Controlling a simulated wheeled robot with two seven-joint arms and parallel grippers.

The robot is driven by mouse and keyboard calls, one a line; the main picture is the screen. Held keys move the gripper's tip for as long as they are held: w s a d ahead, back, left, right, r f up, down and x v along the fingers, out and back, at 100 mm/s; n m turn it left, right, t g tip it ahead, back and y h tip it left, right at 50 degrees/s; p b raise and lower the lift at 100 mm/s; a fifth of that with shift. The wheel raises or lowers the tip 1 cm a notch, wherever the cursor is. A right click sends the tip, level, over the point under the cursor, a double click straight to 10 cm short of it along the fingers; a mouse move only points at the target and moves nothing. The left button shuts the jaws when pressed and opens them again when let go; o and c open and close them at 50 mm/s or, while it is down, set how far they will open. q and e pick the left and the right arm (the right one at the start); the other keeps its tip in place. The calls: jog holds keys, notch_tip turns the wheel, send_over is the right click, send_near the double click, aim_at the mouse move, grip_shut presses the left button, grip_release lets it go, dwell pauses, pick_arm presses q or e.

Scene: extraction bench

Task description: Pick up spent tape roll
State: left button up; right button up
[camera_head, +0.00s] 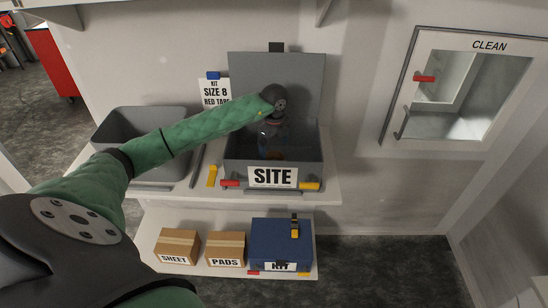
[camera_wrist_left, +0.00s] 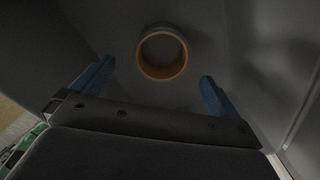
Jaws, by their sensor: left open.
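The spent tape roll (camera_wrist_left: 163,53) is an orange-brown ring in the left wrist view. It lies on the grey inside of the SITE box (camera_head: 231,171), ahead of my fingers. In the head view only a small orange bit of it (camera_head: 274,155) shows below my gripper. My left gripper (camera_head: 272,140) reaches down into the open box from above. Its two blue fingers (camera_wrist_left: 152,88) are spread apart with nothing between them, and the roll is beyond their tips. My right gripper is not in view.
The box's grey lid (camera_head: 304,75) stands open behind my arm. A grey bin (camera_head: 112,123) stands to the left on the same shelf. A blue KIT box (camera_head: 268,237) and two cartons, SHEET (camera_head: 178,244) and PADS (camera_head: 222,247), sit below. A CLEAN cabinet (camera_head: 455,145) is at right.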

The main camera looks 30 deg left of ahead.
aim_at(274, 159)
pick_arm(q)
jog(key=shift+s+d+f+b, duration=0.1)
jog(key=shift+d+f+b, duration=0.1)
jog(key=shift+f, duration=0.25)
jog(key=shift+s+d+f+b, duration=0.1)
jog(key=shift+f+b, duration=0.05)
jog(key=shift+f, duration=0.25)
jog(key=shift+w+a+f, duration=0.1)
jog(key=shift+w+f, duration=0.05)
jog(key=shift+f, duration=0.3)
jog(key=f, duration=0.2)
jog(key=f+b, duration=0.1)
jog(key=f, duration=0.1)
jog(key=shift+w+a+f, duration=0.1)
jog(key=shift+w+a, duration=0.05)
jog(key=shift+a, duration=0.05)
jog(key=shift+f, duration=0.15)
jog(key=c, duration=0.9)
jog(key=shift+c, duration=0.5)
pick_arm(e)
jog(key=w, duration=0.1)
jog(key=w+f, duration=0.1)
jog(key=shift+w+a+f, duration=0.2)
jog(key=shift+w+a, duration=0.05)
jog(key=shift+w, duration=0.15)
